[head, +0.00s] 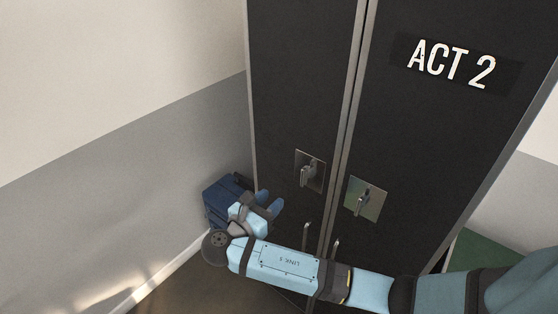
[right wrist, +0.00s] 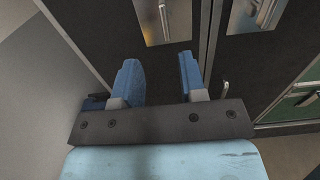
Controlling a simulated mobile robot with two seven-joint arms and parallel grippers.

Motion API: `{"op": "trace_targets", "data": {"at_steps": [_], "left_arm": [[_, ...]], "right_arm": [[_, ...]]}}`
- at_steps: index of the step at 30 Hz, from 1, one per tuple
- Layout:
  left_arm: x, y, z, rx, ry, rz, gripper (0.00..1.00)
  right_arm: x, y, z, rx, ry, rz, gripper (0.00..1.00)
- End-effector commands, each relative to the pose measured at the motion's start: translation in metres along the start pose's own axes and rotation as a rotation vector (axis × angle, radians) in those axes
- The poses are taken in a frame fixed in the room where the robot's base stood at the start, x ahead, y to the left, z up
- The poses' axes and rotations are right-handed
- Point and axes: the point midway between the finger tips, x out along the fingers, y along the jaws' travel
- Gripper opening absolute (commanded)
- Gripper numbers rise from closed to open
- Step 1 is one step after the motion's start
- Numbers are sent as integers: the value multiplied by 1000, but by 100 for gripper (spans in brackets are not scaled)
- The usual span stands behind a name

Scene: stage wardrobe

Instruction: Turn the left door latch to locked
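The left door latch (head: 309,172) is a metal plate with a small lever on the black left door (head: 300,80). Its lever looks to hang downward along the door; I see no lock marking. It also shows at the top of the right wrist view (right wrist: 164,18). My right gripper (head: 270,202) is below and left of this latch, apart from it. Its two blue fingers (right wrist: 160,78) are spread with nothing between them. The right door latch (head: 366,199) is a similar plate and lever, also partly visible in the right wrist view (right wrist: 258,12). My left gripper is out of view.
The right door (head: 430,130) bears an "ACT 2" sign (head: 452,64). Pull handles (head: 306,236) stick out below the latches, near my right forearm. A dark blue case (head: 214,203) stands by the grey wall behind my gripper. Something green (head: 478,246) is at the right.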

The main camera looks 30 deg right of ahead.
Motion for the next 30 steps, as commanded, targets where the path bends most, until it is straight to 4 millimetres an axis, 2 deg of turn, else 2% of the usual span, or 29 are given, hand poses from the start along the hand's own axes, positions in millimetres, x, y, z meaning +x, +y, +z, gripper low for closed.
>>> {"op": "trace_targets", "data": {"at_steps": [4, 7, 18, 21, 25, 30], "left_arm": [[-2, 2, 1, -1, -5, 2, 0], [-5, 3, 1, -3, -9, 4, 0], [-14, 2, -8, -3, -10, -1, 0], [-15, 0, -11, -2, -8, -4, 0], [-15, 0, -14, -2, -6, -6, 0], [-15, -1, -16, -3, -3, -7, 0]], "right_arm": [[8, 0, 3, -9, -13, -11, 38], [21, -1, 4, -9, -13, -11, 38], [99, -1, 5, -9, -12, -11, 38], [115, -2, 5, -8, -11, -10, 38], [130, -1, 4, -8, -9, -8, 38], [138, -1, 4, -7, -9, -9, 38]]}}
